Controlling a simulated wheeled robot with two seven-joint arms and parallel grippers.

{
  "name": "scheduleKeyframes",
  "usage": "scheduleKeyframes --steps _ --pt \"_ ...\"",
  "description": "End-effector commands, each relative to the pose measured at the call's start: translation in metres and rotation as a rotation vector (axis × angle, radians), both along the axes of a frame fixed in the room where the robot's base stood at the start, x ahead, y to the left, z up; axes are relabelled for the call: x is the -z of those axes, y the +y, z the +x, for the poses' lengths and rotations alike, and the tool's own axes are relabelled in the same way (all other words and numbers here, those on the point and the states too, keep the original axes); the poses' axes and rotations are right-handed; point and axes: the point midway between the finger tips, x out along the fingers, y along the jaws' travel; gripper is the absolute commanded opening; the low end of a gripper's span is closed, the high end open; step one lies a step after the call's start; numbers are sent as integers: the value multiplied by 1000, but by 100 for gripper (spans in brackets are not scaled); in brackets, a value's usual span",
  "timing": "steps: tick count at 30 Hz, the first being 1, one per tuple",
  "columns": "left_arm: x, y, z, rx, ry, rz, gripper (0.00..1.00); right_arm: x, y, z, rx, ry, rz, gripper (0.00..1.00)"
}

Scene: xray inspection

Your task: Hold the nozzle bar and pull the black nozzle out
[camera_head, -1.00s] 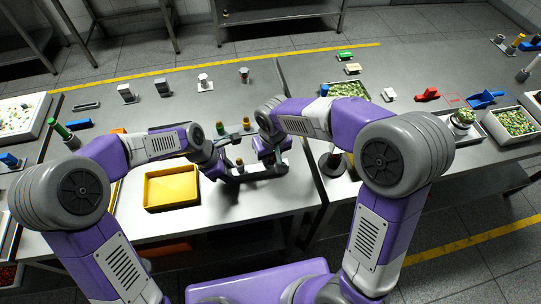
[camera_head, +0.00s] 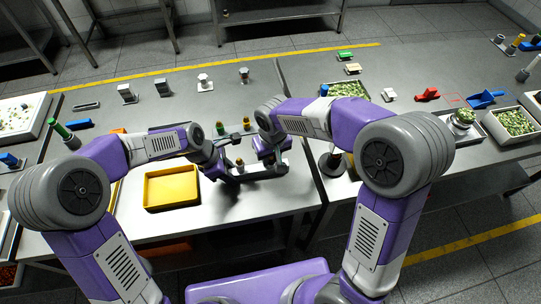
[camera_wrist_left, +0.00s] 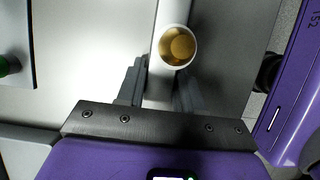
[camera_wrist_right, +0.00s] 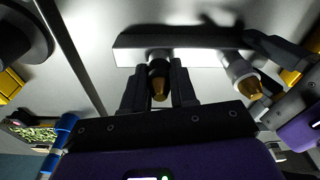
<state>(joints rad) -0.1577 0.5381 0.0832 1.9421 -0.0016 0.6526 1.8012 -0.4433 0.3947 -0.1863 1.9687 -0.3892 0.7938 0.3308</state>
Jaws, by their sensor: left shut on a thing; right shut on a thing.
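The nozzle bar (camera_head: 262,174) is a pale grey bar between my two grippers, low over the table. My left gripper (camera_wrist_left: 160,78) is shut on the bar (camera_wrist_left: 172,12) near its left end, beside a white nozzle (camera_wrist_left: 178,46) with a brass tip. This white nozzle (camera_wrist_right: 240,74) also shows right of centre in the right wrist view. My right gripper (camera_wrist_right: 159,80) has its fingers on either side of the black nozzle (camera_wrist_right: 157,68), which has a brass tip, and is shut on it. The nozzle appears still against the bar. The head view mostly hides the black nozzle.
A yellow tray (camera_head: 172,206) stands left of the bar. Green-topped (camera_head: 220,129) and yellow-topped (camera_head: 246,123) pieces stand just behind my grippers. A dark round stand (camera_head: 331,163) is to the right. The table in front of the bar is clear.

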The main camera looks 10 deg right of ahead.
Motion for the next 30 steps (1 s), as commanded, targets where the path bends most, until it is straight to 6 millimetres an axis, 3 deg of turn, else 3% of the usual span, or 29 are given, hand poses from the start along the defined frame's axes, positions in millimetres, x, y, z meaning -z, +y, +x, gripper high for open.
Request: scheduleKeyframes --steps 17,30 --pt "1 0 0 1 2 1 0 -7 1 1 0 -4 2 0" --pt "0 0 0 1 2 0 0 -28 0 1 0 -4 2 0"
